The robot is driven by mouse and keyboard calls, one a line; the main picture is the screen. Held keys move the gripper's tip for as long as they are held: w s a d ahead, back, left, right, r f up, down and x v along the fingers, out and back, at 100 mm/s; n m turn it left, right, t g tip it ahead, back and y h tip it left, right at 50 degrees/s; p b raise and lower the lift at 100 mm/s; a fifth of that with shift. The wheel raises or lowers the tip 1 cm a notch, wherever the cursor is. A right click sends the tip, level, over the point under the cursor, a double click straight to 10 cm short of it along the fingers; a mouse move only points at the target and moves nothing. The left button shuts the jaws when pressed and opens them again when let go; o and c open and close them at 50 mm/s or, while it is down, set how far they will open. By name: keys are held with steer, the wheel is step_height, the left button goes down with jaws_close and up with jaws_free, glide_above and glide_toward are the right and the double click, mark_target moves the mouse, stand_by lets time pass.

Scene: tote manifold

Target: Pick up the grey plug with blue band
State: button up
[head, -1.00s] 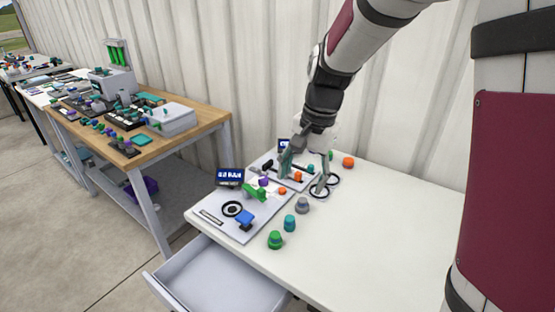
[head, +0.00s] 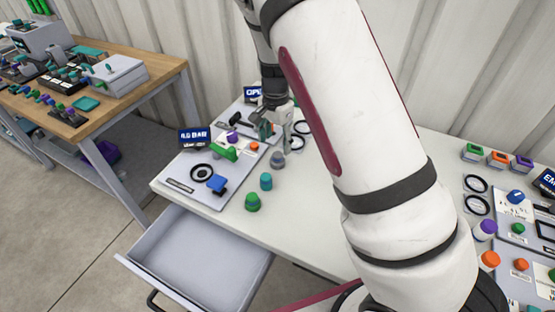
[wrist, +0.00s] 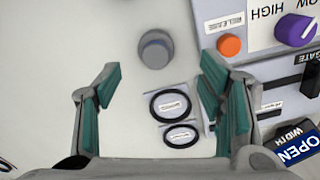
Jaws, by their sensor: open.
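The grey plug with blue band (wrist: 155,50) stands upright on the white tabletop in the wrist view, ahead of my gripper. It also shows in the head view (head: 277,160), just in front of the gripper. My gripper (wrist: 163,76) is open and empty, its teal-padded fingers spread. The plug lies beyond the fingertips, roughly midway between their lines, and is not touched. In the head view my gripper (head: 275,132) hangs over the table, beside the panel.
A teal plug (head: 266,181) and a green plug (head: 252,202) stand nearer the front edge. Two black rings (wrist: 169,105) lie flat between my fingers' view. A panel with an orange button (wrist: 229,45) and purple knob (wrist: 296,30) borders the right. A drawer (head: 200,250) hangs open.

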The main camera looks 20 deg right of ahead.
mark_target(278, 154)
steer(key=shift+s+d+f, duration=0.1)
steer(key=shift+d+f, duration=0.05)
steer(key=shift+f, duration=1.45)
steer(key=shift+s+d+f, duration=0.1)
steer(key=shift+f, duration=1.5)
steer(key=c, duration=1.3)
steer(key=shift+o, duration=0.2)
steer(key=shift+r, duration=0.45)
steer(key=r, duration=0.3)
steer(key=shift+s, duration=0.3)
steer(key=s, duration=1)
steer(key=s+r, duration=0.1)
steer(key=s, duration=0.4)
steer(key=shift+s+d+r, duration=0.1)
steer(key=shift+d, duration=0.1)
